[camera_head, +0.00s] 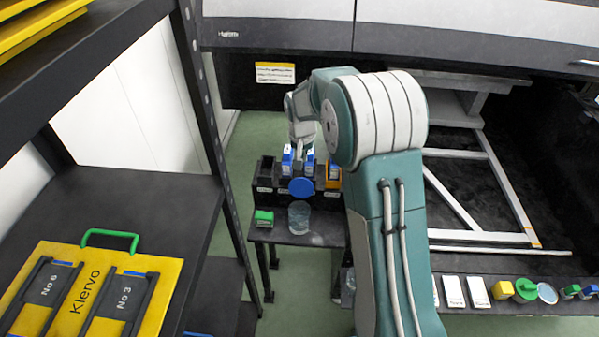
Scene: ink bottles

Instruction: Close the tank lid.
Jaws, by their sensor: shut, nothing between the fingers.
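A black tank unit (262,184) stands on a small dark stand in the middle of the view. A round blue disc (302,187), which looks like a lid, shows at its front; I cannot tell whether it is hinged there or how far open it is. Ink bottles with white and blue parts, such as this one (287,160), stand in the unit, and a yellow-orange part (333,178) is at its right. My gripper (299,153) is shut and empty, above the unit among the bottle tops, behind the blue disc. Its fingertips are small and partly hidden, so contact is unclear.
A clear glass (299,218) and a green-and-black item (264,218) stand in front of the unit. A black shelf frame (205,100) rises at left, with a yellow Klervo tray (75,270). Several cards, caps and small bottles line the right ledge (478,292).

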